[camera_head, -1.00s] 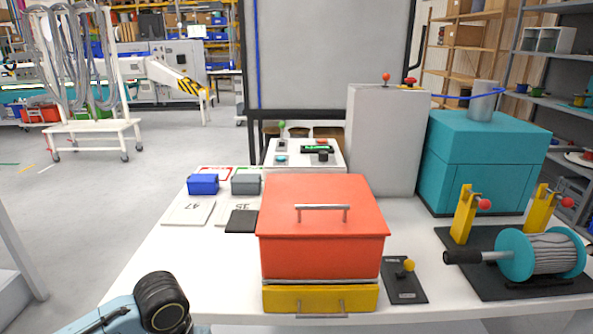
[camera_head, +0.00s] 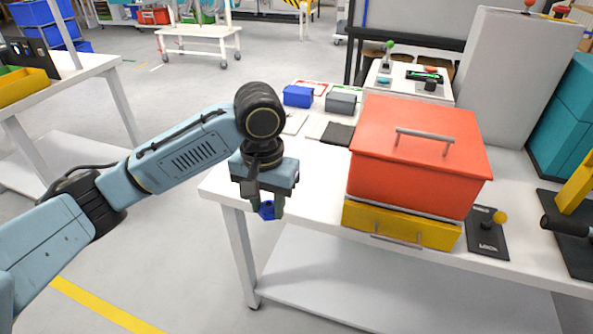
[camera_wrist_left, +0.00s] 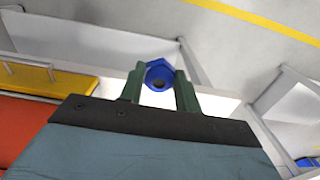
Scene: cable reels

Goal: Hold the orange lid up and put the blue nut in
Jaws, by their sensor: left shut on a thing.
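The orange lid (camera_head: 380,133) is down on the orange box (camera_head: 400,185), with a metal handle (camera_head: 424,138) on top. My left gripper (camera_head: 266,210) is shut on the blue nut (camera_head: 267,211), just in front of the table's front left edge and left of the box. In the left wrist view the blue nut (camera_wrist_left: 159,75) sits between the two green fingertips, its dark hole showing. My right gripper is in neither view.
A yellow drawer (camera_head: 400,226) is under the box on the white table (camera_head: 320,190). Blue (camera_head: 298,96) and grey (camera_head: 341,103) blocks stand behind. A small lever plate (camera_head: 487,235) is at the right. A tall grey cabinet (camera_head: 510,80) stands behind the box.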

